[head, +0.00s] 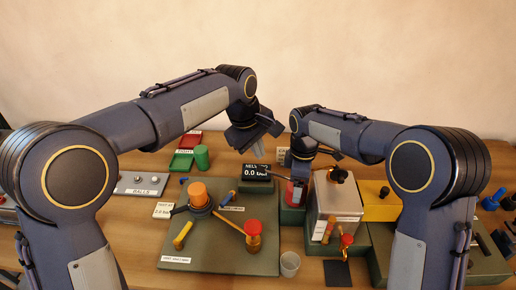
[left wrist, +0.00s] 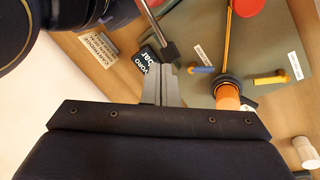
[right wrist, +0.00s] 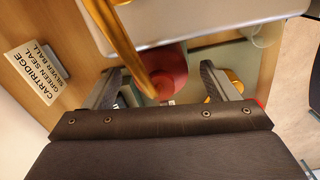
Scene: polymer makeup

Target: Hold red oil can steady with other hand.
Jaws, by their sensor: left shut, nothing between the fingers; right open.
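The red oil can (head: 295,193) stands in a green holder right of the middle of the table, partly hidden by my right arm. In the right wrist view its round red body (right wrist: 174,72) shows between the fingers, with a brass bar crossing in front. My right gripper (right wrist: 160,82) is open, with one finger on each side of the can; I cannot tell whether either touches it. My left gripper (head: 266,132) is shut and empty, raised above the table, up and left of the can. Its closed fingers (left wrist: 161,84) show in the left wrist view.
A black pressure display (head: 257,172) stands left of the can. A green board (head: 200,250) with orange and red knobs lies in front. A metal box (head: 338,200) stands close right of the can, and a clear cup (head: 290,263) stands in front.

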